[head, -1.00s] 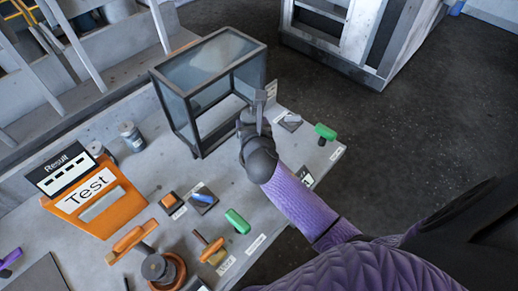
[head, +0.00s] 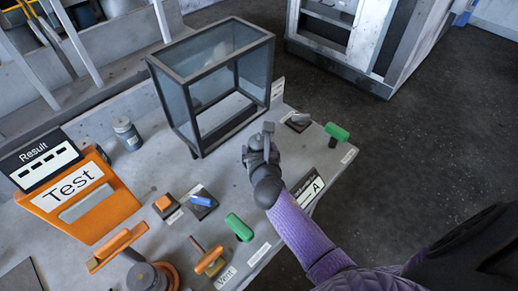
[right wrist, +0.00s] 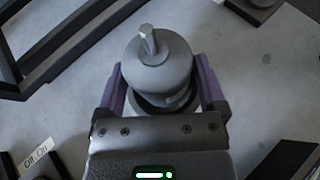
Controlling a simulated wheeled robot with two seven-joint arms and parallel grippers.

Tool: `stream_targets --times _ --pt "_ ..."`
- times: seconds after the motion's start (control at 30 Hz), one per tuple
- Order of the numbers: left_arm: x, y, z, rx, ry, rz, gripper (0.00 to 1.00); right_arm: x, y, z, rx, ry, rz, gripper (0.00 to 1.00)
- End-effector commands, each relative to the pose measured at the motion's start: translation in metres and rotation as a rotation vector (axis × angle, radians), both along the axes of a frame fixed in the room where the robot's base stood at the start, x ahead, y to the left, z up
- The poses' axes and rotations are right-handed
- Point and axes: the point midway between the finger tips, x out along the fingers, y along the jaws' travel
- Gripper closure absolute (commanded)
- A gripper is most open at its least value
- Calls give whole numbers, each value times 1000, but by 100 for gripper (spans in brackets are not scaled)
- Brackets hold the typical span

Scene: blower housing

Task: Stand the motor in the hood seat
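The motor (right wrist: 160,68) is a grey cylinder with a short shaft on top, seen from above in the right wrist view. My right gripper (right wrist: 158,88) has its two purple fingers against opposite sides of it. A dark ring shows under the motor; I cannot tell whether it is part of it. In the head view my right gripper (head: 262,138) is over the bench, in front of the glass box, with the motor mostly hidden by the hand. I cannot clearly pick out the hood seat. My left gripper is out of view.
A dark-framed glass box (head: 213,80) stands at the back. An orange Test panel (head: 82,203) stands left. A grey cylinder in an orange-brown round piece (head: 172,276) is at the bottom. Several handles, one green (head: 239,227), line the front edge. A small jar (head: 127,134) stands behind.

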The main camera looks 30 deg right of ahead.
Motion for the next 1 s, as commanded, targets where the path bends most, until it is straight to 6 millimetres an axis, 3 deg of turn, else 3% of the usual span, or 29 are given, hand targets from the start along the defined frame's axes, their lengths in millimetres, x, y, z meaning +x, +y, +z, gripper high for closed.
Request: stream_targets --times 0.33,0.73,1.0 --pt "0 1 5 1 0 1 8 -2 1 6 -2 1 1 0" --pt "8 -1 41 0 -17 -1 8 -83 29 43 1 1 -1 0" --pt "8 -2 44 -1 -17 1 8 -105 36 50 -1 -1 -1 0"
